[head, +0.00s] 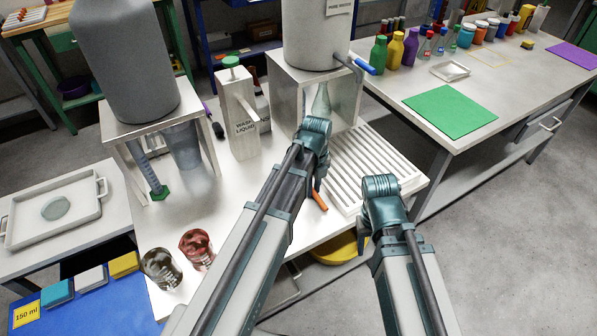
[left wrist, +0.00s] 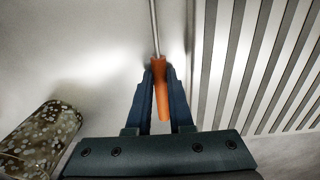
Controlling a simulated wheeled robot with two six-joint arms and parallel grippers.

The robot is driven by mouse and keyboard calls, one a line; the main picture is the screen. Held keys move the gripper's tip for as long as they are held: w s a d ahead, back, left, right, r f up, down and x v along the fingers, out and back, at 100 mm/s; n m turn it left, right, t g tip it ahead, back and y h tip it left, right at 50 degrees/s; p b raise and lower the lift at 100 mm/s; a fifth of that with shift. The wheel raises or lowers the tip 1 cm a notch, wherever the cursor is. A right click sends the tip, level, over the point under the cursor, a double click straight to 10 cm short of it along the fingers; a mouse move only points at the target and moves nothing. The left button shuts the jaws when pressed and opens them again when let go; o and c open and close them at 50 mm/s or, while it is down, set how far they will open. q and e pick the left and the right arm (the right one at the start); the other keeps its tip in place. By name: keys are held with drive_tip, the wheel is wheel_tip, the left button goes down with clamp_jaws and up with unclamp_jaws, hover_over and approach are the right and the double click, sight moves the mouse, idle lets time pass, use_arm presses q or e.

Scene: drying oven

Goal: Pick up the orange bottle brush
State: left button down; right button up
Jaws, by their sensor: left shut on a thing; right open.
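The orange bottle brush (head: 319,201) shows in the head view as a short piece of orange handle below my left wrist. In the left wrist view its orange handle (left wrist: 161,92) lies between the two fingers, with a thin metal rod running up out of the picture. My left gripper (left wrist: 160,78) is shut on the handle. In the head view this gripper (head: 317,188) is partly hidden by its own arm. The bristles are not visible, and I cannot tell whether the brush touches the table. My right gripper (head: 366,240) is open beside the table's front right; its fingers are mostly hidden.
A white slatted rack (head: 372,163) lies right of my left gripper. Two beakers, one dark (head: 160,268) and one red (head: 197,248), stand at the front left. A wash liquid container (head: 240,115) and metal stand (head: 285,90) are behind. A yellow bin (head: 338,249) sits below.

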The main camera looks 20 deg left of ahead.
use_arm(q)
wheel_tip(320, 180, up, 10)
drive_tip(key=p, duration=1)
drive_tip(key=shift+r, duration=0.2)
